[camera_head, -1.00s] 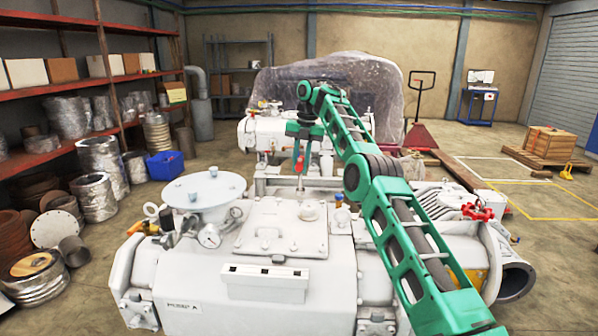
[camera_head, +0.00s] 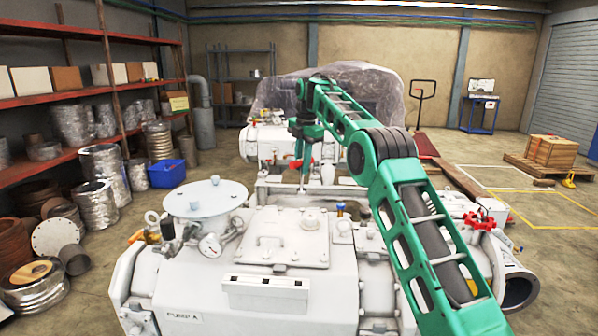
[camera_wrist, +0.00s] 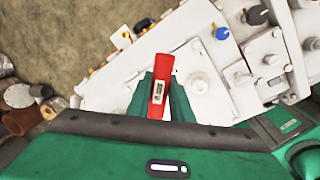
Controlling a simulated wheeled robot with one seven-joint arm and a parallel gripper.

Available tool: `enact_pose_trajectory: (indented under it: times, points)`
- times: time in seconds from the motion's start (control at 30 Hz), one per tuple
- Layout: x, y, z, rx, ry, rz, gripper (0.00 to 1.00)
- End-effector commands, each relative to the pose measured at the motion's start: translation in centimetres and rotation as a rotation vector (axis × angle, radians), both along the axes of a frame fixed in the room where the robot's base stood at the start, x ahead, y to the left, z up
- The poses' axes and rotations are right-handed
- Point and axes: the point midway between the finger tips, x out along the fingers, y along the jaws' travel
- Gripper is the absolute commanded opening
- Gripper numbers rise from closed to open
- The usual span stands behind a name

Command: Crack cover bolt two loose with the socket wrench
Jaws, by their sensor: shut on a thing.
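My gripper (camera_wrist: 160,100) is shut on the socket wrench (camera_wrist: 161,72), gripping its red handle between two green fingers. In the head view, the wrench (camera_head: 297,164) is small and partly hidden by my gripper (camera_head: 306,145), with a thin shaft pointing down. It hangs over the far side of the pale square cover (camera_head: 262,250) on the white pump. The cover (camera_wrist: 213,96) lies beyond the wrench in the wrist view. Small bolts sit around its edge, but I cannot tell which is bolt two. The socket end is hidden in the wrist view, so contact with a bolt cannot be told.
A blue-capped fitting (camera_head: 340,209) and a red valve handle (camera_head: 479,221) are to the right. A second white unit (camera_head: 270,142) stands behind.

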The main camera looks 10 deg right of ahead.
Motion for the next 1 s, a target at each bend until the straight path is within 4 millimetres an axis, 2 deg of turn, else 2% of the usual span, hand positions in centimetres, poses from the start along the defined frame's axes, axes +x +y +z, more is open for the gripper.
enact_pose_trajectory:
  times: [0.5, 1.0]
  points:
    - [0.0, -0.2, 0.0, -0.001, 0.001, -0.030, 0.00]
    - [-0.2, -0.2, -3.3, -0.002, 0.002, -0.028, 0.00]
